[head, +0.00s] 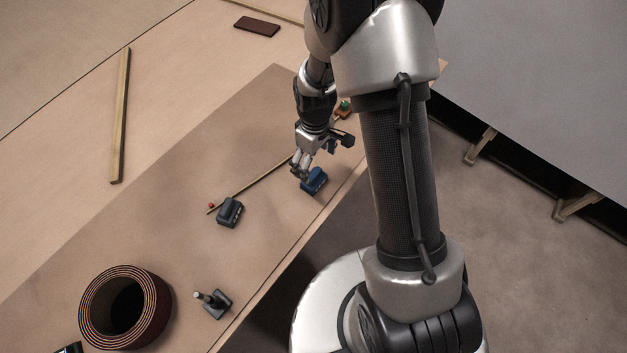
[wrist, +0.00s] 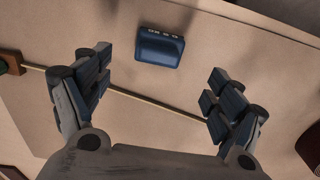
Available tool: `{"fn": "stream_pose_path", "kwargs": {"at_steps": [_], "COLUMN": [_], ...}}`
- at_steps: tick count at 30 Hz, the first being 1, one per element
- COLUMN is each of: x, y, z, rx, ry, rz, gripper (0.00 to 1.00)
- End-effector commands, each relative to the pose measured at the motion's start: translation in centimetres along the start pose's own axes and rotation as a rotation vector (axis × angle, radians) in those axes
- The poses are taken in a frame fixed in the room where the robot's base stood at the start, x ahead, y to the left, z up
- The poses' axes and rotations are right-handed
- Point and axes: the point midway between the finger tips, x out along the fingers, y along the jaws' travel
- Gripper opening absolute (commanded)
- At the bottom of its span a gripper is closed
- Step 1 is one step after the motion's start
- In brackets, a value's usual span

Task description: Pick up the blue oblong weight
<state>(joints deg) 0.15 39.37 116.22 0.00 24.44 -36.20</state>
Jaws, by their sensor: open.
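The blue oblong weight (head: 314,181) lies on the brown board near its right edge in the head view. In the wrist view the blue weight (wrist: 159,48) lies flat at the top middle, beyond the fingertips and between their lines. My gripper (head: 301,171) is above and just to the left of the weight in the head view. In the wrist view my gripper (wrist: 163,88) is open, with its two fingers wide apart and nothing between them. I cannot tell the exact height of the fingers over the board.
A thin rod (head: 251,181) lies on the board (head: 160,225), passing under my gripper. A dark block (head: 229,212) lies beside it. A green-topped piece (head: 345,107) stands behind. A coiled roll (head: 125,307) and a dark clamp-like piece (head: 213,303) are nearer. The board's right edge is close to the weight.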

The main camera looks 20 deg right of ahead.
Motion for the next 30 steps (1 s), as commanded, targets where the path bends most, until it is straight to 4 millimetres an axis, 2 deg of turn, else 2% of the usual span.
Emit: {"fn": "stream_pose_path", "kwargs": {"at_steps": [1, 3, 13, 21, 30], "x": [1.4, 2.5, 4.5, 8.6, 8.9], "y": [-0.1, 0.0, 0.0, 0.0, 0.1], "z": [0.1, 0.0, -0.1, -0.2, -0.3], "rx": [0.0, 0.0, 0.001, 0.001, 0.001], "ry": [-0.003, -0.001, 0.0, -0.002, 0.001], "rz": [-0.002, -0.001, 0.0, -0.001, 0.001], "gripper": [0.86, 0.86, 0.86, 0.86, 0.84]}}
